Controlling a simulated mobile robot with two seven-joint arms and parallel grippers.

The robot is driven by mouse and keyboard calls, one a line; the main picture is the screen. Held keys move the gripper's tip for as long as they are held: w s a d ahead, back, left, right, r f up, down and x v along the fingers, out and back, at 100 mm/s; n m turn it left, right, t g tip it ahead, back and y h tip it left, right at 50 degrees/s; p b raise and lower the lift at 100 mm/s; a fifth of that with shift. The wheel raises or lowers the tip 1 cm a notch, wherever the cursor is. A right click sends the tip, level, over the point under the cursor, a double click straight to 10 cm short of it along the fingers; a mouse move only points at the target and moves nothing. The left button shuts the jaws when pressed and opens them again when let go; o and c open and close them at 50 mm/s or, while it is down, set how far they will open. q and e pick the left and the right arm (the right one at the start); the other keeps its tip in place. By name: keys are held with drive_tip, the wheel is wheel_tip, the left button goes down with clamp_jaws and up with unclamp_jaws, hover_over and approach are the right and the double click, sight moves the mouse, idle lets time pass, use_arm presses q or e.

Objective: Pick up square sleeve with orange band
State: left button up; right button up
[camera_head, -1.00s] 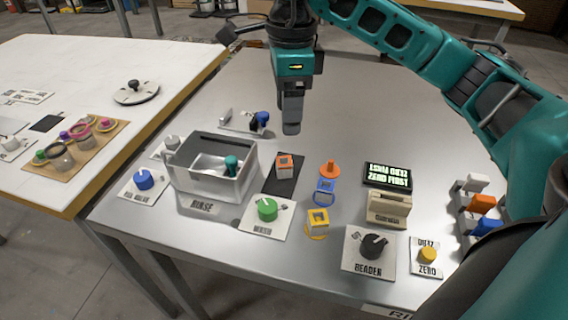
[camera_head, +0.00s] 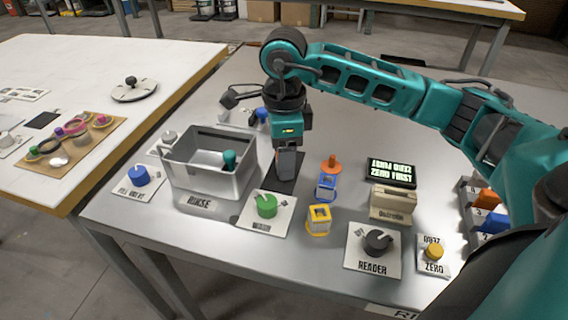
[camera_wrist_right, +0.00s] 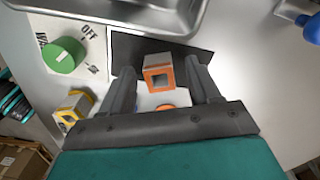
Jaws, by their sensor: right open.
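The square sleeve with the orange band (camera_wrist_right: 158,73) is a pale hollow block on a dark mat (camera_wrist_right: 190,52). In the right wrist view my right gripper (camera_wrist_right: 160,68) is open, with one finger on each side of the sleeve. I cannot tell whether either finger touches it. In the head view the right gripper (camera_head: 287,174) points down over the mat (camera_head: 291,185) and hides the sleeve. My left gripper is not in view.
Close right of the gripper are an orange peg on a disc (camera_head: 331,165), a blue-banded sleeve (camera_head: 326,187) and a yellow-banded sleeve (camera_head: 319,220). The metal rinse basin (camera_head: 207,185) stands left. A green knob (camera_head: 266,205) sits in front.

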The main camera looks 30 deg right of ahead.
drive_tip(key=shift+f, duration=0.35)
drive_tip(key=c, duration=1)
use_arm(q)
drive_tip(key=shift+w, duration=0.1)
use_arm(e)
drive_tip(key=shift+r, duration=0.15)
